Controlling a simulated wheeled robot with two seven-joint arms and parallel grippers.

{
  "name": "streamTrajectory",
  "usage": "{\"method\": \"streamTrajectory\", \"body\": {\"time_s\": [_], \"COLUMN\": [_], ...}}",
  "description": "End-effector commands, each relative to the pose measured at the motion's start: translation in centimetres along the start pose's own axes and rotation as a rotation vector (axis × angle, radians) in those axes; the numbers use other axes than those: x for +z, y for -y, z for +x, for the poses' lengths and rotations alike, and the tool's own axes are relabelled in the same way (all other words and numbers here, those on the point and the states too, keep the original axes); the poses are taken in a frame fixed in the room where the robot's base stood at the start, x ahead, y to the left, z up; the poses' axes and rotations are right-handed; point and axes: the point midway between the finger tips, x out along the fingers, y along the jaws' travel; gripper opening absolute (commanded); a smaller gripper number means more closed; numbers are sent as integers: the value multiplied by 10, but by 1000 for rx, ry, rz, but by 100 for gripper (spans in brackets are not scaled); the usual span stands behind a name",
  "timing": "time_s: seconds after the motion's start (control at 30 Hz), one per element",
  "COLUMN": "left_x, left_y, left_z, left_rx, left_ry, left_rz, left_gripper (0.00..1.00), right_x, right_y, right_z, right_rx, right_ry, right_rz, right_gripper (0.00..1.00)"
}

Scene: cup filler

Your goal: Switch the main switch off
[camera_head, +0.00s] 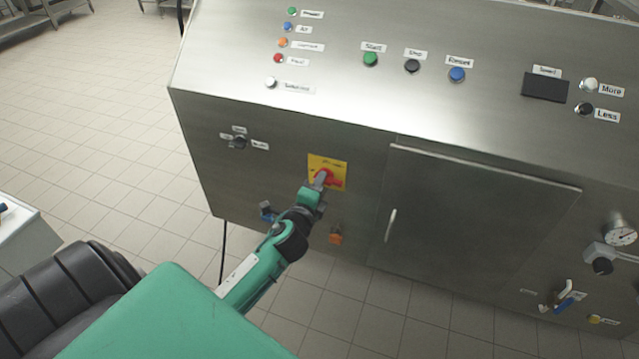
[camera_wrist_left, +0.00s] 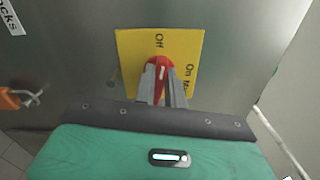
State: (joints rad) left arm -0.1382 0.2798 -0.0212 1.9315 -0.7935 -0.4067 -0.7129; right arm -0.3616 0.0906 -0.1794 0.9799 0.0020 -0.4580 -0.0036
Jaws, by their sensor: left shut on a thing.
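The main switch is a red rotary knob (camera_head: 325,177) on a yellow plate (camera_head: 341,168), on the front of the steel cabinet. My left gripper (camera_head: 320,184) reaches it from below in the head view and is shut on the knob. In the left wrist view the two fingers (camera_wrist_left: 162,84) stand on either side of the red knob (camera_wrist_left: 159,64). The yellow plate (camera_wrist_left: 132,62) reads "Off" above the knob and "On" to its right there. The knob's white mark points up, roughly toward "Off". The fingers hide the knob's lower part. My right gripper is not in view.
A small black selector (camera_head: 239,142) is left of the switch. A blue-handled part (camera_head: 267,213) and an orange part (camera_head: 336,237) sit below it. A closed cabinet door (camera_head: 470,215) with a handle is to the right. Tiled floor lies open at left.

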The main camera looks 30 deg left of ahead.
Motion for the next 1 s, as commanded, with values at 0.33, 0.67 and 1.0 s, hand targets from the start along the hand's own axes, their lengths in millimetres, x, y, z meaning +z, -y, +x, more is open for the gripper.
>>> {"method": "streamTrajectory", "body": {"time_s": [0.33,0.67,1.0], "left_x": [0,0,0], "left_y": [-2,-2,-2], "left_z": [0,0,0], "left_rx": [2,2,2], "left_ry": [1,0,0], "left_rz": [-160,-196,-196], "left_gripper": [0,0,24], "right_x": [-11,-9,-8], "right_y": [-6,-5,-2], "right_z": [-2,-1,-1], "right_rx": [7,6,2], "right_ry": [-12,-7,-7], "right_rz": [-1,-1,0], "right_gripper": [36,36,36]}}
